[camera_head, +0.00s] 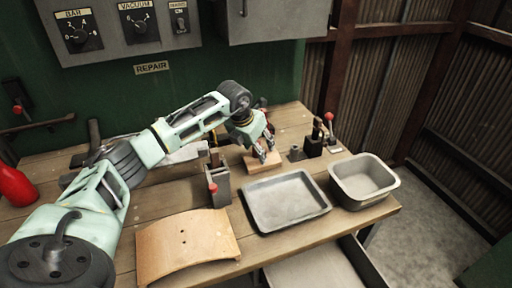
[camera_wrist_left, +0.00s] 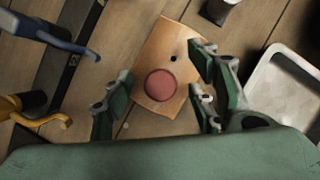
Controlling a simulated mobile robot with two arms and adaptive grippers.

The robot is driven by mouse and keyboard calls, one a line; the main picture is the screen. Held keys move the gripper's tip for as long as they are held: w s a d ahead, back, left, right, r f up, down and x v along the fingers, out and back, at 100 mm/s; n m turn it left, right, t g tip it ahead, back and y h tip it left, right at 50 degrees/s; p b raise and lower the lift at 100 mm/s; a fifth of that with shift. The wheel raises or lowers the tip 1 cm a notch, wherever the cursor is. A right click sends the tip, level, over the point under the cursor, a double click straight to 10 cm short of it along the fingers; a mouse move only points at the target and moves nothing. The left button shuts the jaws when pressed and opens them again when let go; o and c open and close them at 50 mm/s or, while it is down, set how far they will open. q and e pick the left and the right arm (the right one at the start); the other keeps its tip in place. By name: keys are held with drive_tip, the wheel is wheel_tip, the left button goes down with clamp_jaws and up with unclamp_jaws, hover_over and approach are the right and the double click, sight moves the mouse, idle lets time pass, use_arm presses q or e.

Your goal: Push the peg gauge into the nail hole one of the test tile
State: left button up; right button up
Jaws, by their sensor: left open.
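The test tile appears to be the small tan block (camera_head: 262,162) on the bench, below my left gripper (camera_head: 265,154). In the left wrist view the tile (camera_wrist_left: 180,38) shows one open dark hole. A round red top, likely the peg gauge (camera_wrist_left: 160,85), covers the tile near its lower end. I cannot tell how deep it sits, or whether it is in a hole. My left gripper (camera_wrist_left: 158,98) is open, its fingers on either side of the red top and apart from it. In the head view the gauge is hidden by the fingers. My right gripper is not in view.
A grey tray (camera_head: 285,200) and a deeper pan (camera_head: 363,180) stand right of the tile. A curved wooden plate (camera_head: 187,243) lies in front. A grey holder (camera_head: 219,187) and a red-knobbed clamp (camera_head: 329,128) stand nearby. Blue-handled (camera_wrist_left: 48,35) and yellow-handled tools lie left in the wrist view.

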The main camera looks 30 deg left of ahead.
use_arm(q)
drive_tip(key=v, duration=1.2)
